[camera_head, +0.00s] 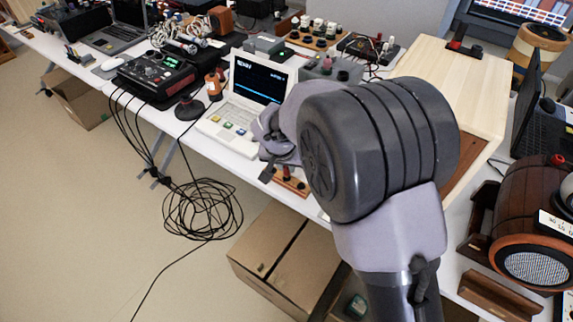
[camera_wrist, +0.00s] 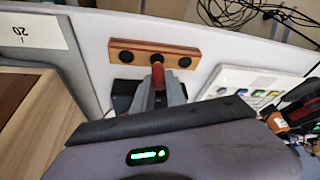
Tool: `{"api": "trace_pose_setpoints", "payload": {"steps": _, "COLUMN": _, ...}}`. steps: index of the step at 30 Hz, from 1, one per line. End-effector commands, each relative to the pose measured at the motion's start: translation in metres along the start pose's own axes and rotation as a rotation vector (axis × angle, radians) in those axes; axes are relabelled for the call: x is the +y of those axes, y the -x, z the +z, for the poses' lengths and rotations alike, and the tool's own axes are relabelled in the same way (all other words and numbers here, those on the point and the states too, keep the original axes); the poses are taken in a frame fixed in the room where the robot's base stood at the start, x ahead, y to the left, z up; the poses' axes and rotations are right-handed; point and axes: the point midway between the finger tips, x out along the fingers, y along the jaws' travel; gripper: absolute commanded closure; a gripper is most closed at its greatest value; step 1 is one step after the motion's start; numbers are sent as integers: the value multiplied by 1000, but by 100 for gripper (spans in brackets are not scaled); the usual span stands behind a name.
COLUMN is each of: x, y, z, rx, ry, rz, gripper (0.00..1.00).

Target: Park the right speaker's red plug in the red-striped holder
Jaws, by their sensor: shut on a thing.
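A red plug (camera_wrist: 158,77) is between my gripper's fingers (camera_wrist: 160,97) in the wrist view, and the fingers are shut on it. Its end is at the middle of a small orange-brown wooden holder (camera_wrist: 140,51) with dark round spots along it. The right barrel-shaped wooden speaker (camera_head: 517,205) stands at the far right.
A white terminal (camera_head: 232,112) with colored keys stands left of the holder. A light wooden board or box (camera_head: 420,65) is behind my arm. Cables (camera_head: 203,210) lie coiled on the floor, and cardboard boxes (camera_head: 277,247) stand under the table.

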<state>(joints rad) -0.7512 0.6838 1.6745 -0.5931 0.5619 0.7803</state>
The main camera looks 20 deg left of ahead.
Motion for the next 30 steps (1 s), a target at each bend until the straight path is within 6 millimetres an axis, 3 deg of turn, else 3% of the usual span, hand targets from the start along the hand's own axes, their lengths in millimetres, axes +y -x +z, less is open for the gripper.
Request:
{"api": "trace_pose_setpoints", "payload": {"steps": 29, "x": 0, "y": -16, "z": 7, "rx": -1, "ry": 0, "rz": 1, "gripper": 100}}
{"api": "trace_pose_setpoints", "payload": {"steps": 30, "x": 0, "y": -16, "z": 7, "rx": -1, "ry": 0, "rz": 1, "gripper": 76}}
